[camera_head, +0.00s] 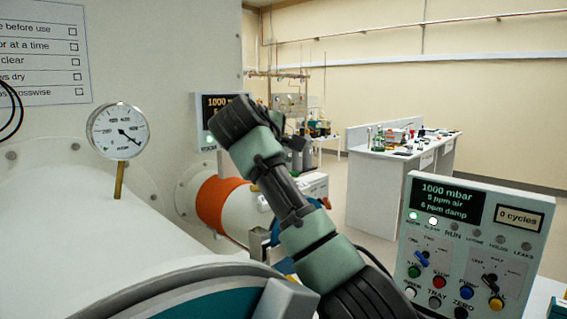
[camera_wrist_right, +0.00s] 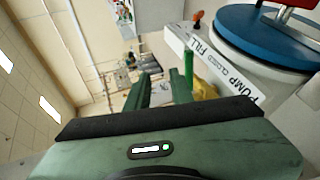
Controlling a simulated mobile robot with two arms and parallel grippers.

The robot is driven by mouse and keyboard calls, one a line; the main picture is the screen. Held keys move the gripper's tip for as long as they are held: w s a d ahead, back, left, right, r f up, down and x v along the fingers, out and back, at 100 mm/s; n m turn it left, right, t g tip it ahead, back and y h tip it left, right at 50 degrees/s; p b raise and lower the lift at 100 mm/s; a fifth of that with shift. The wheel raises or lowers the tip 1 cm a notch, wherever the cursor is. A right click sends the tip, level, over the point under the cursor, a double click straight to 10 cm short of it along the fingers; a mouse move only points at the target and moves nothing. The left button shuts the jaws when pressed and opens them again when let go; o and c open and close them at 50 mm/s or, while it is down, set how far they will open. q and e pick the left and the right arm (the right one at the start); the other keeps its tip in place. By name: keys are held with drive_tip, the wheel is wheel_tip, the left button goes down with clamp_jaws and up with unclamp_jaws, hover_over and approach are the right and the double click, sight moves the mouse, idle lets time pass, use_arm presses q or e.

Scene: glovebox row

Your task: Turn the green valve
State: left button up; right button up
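The green valve (camera_wrist_right: 188,65) shows in the right wrist view as a bright green lever at a brass-yellow body (camera_wrist_right: 206,88). It is beside a white label strip (camera_wrist_right: 212,62) reading PUMP, CLOSED and FILL. My right gripper (camera_wrist_right: 161,80) is open, with a clear gap between its two green fingers. The lever shows just beside and beyond the right-hand finger, not between the fingers; I cannot tell whether they touch. In the head view my right arm crosses the middle, and I cannot make out the valve there. My left gripper is in neither view.
A blue round cover (camera_wrist_right: 262,38) is close to the valve, with a small orange handle (camera_wrist_right: 197,17) near it. In the head view a control panel (camera_head: 470,245) stands at right, a gauge (camera_head: 118,131) at left, and a white bench (camera_head: 390,185) behind with open floor around it.

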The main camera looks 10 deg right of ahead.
drive_tip(key=s, duration=0.1)
drive_tip(key=s+b, duration=0.1)
drive_tip(key=shift+s+a+f, duration=0.1)
drive_tip(key=shift+s+a, duration=0.2)
drive_tip(key=shift+f+b, duration=0.1)
drive_tip(key=shift+b, duration=0.2)
drive_tip(key=shift+c, duration=0.2)
